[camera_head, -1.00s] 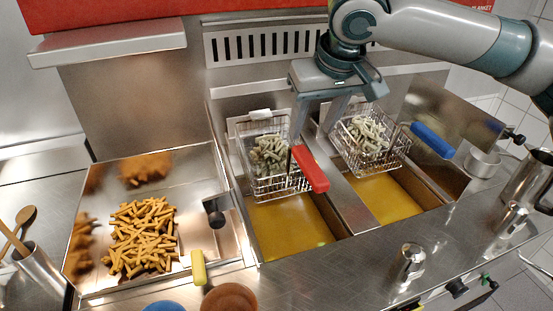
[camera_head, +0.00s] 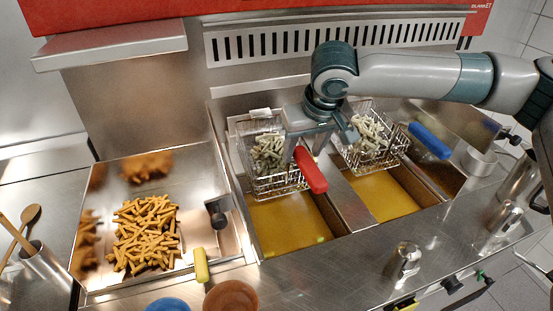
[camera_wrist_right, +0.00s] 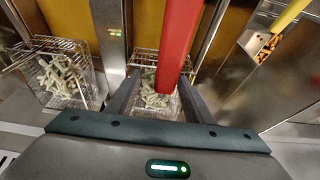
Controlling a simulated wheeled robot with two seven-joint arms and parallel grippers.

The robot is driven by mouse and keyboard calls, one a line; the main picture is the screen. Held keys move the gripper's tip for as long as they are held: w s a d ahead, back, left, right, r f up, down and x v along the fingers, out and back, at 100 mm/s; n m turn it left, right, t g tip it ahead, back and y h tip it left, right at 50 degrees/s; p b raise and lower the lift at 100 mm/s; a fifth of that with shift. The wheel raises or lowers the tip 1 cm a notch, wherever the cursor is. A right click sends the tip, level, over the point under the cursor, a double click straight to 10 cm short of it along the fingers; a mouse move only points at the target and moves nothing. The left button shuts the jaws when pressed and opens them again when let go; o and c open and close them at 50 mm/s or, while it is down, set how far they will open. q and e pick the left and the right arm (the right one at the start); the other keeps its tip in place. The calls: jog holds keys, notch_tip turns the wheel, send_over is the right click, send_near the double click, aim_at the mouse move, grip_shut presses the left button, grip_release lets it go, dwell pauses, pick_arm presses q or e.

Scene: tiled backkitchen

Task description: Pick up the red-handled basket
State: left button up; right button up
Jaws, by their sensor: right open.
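The red-handled basket (camera_head: 276,186) hangs over the left oil vat in the head view, with pale fries in it. Its red handle (camera_head: 311,170) slants toward the front right. My right gripper (camera_head: 304,156) is open, its fingers around or just above the rear part of the red handle. In the right wrist view the red handle (camera_wrist_right: 178,40) runs between the two fingers (camera_wrist_right: 160,92), and the basket (camera_wrist_right: 150,100) shows beyond them. I cannot tell whether the fingers touch the handle. My left gripper is out of view.
A tray of cooked fries (camera_head: 145,234) with a yellow-handled scoop (camera_head: 201,265) is at left. Metal shakers (camera_head: 404,262) stand on the front counter.

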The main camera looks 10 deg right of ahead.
jog(key=shift+w+a+f+p, duration=0.15)
jog(key=shift+a+f+p, duration=0.05)
jog(key=shift+f+p, duration=0.25)
jog(key=p+x, duration=0.1)
jog(key=x, duration=0.3)
jog(key=shift+a+f, duration=0.15)
grip_shut()
